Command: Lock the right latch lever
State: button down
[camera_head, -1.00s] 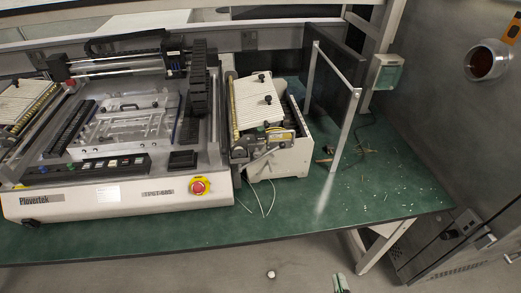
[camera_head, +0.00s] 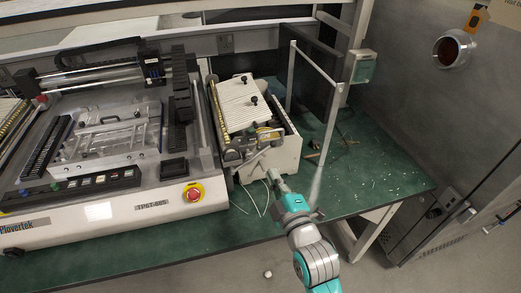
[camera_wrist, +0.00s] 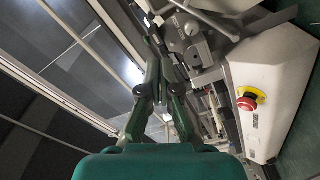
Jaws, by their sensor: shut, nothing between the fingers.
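The right feeder unit (camera_head: 270,158) is a white box with a ribbed white top and black knobs, standing right of the large machine. Grey metal latch parts (camera_head: 240,150) sit at its front; the right latch lever cannot be told apart clearly among them. My gripper (camera_head: 272,176) is in front of the unit's lower front face, just below these parts. In the wrist view my gripper (camera_wrist: 159,42) is shut and empty, its green fingers pointing at grey metal parts (camera_wrist: 185,35). I cannot tell whether the fingertips touch them.
The white machine (camera_head: 110,222) with a red stop button (camera_head: 193,193) stands left. A metal frame (camera_head: 330,130) stands right of the feeder. Thin white cables (camera_head: 247,205) hang by the feeder front. The green table (camera_head: 390,180) is mostly open at right, with small scattered bits.

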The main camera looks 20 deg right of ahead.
jog(key=shift+w+a+r, duration=0.1)
jog(key=shift+a, duration=0.05)
jog(key=w+d+f, duration=0.1)
jog(key=w+d, duration=0.1)
jog(key=w, duration=0.9)
jog(key=shift+w+d+f, duration=0.15)
jog(key=shift+d+f, duration=0.05)
jog(key=shift+d, duration=0.2)
dwell(0.4)
